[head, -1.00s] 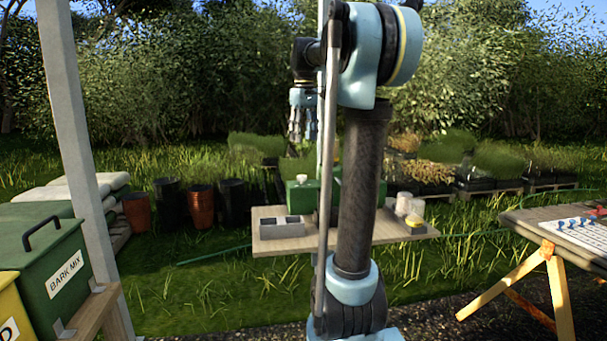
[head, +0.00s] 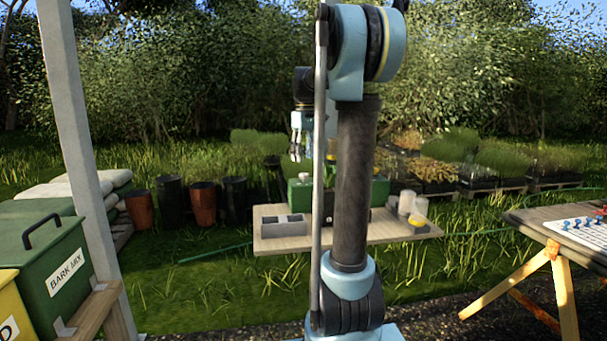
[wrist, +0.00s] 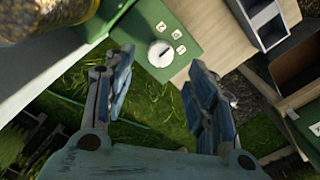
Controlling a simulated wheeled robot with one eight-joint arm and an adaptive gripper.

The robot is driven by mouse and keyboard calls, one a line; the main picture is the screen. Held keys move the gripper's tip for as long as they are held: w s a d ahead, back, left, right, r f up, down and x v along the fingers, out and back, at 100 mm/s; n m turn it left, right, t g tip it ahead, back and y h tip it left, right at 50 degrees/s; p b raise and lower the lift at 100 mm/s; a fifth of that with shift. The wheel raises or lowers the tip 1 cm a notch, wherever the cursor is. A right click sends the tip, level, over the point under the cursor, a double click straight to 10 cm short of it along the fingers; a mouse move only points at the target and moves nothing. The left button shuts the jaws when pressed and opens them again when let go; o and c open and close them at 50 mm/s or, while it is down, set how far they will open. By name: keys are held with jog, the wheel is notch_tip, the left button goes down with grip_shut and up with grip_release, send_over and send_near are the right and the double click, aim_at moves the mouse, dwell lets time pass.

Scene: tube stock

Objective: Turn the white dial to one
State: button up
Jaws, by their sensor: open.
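The white dial (wrist: 160,53) sits on the top face of a green box (wrist: 193,40) in the wrist view. A dark mark shows on the dial, but its exact setting is too small to read. In the head view the dial (head: 303,177) is a small white spot on the green box (head: 297,195), which my arm partly hides. My gripper (head: 296,151) is open and empty above the box, fingers pointing down. In the wrist view its fingers frame the dial, apart from it.
The box stands on a wooden table (head: 400,233) with a grey two-part tray (head: 283,228) at left and pale cylinders (head: 407,203) at right. Grass surrounds the table. A trestle table (head: 530,214) is at right and a bark mix bin (head: 40,255) at left.

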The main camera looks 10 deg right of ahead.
aim_at(304, 174)
notch_tip(304, 174, down, 7)
jog(key=shift+r, duration=0.1)
dwell(0.3)
jog(key=c, duration=1.1)
